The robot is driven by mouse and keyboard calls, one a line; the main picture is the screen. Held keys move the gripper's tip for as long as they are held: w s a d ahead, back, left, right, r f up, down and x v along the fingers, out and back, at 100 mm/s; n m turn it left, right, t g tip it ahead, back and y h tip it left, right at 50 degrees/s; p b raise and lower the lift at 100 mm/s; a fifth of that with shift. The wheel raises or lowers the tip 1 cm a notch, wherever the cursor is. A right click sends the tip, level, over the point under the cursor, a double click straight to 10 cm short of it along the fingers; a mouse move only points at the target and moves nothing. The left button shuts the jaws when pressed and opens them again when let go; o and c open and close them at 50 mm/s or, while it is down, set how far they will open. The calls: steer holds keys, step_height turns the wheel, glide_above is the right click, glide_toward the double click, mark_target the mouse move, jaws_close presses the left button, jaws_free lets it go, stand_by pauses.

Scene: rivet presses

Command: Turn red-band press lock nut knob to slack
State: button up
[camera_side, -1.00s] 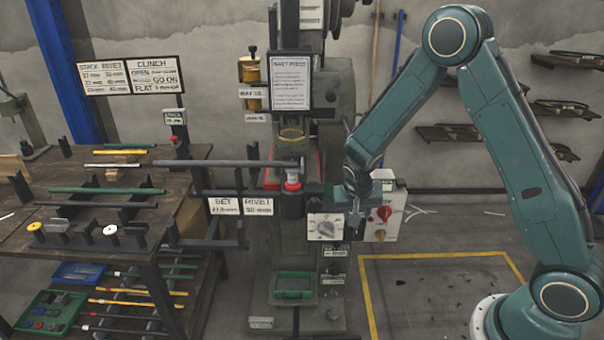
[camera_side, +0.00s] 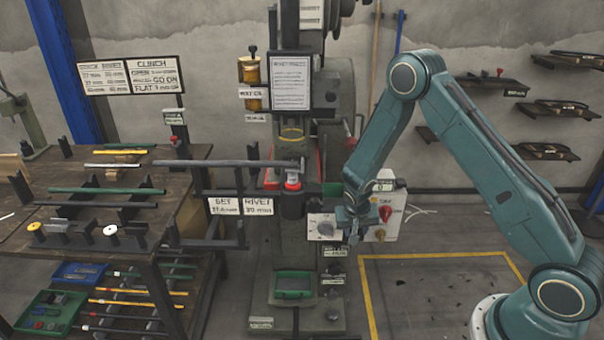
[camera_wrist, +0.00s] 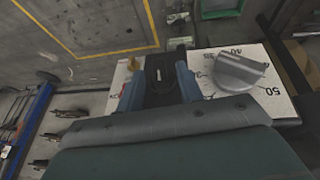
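The press (camera_side: 291,150) with a red ring (camera_side: 293,184) around its anvil stands mid-picture in the side view. A white dial plate with a grey knob (camera_side: 325,229) is on its front; the knob also shows right of my fingers in the wrist view (camera_wrist: 240,72). My gripper (camera_side: 352,230) is just right of this dial, beside a white box. No knob is clearly labelled lock nut.
The white box (camera_side: 397,205) carries a red knob (camera_side: 385,213) and a yellow knob (camera_side: 379,235), close right of my gripper. A bench (camera_side: 185,170) with rods is at left. Floor inside the yellow line (camera_side: 440,256) is mostly clear. Shelves (camera_side: 545,110) hang on the right wall.

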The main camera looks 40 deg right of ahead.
jaws_close()
stand_by(0.5)
steer(key=shift+w+a+f+n+g+h, duration=0.1)
steer(key=shift+n+g+h, duration=0.1)
steer(key=shift+g+h, duration=0.3)
steer(key=shift+w+a+f+n+g+h, duration=0.1)
steer(key=shift+n+g+h, duration=0.1)
steer(key=shift+g+h, duration=0.25)
steer(key=shift+w+a+n+g+h, duration=0.1)
steer(key=shift+n+g+h, duration=0.2)
steer(key=shift+g+h, duration=0.65)
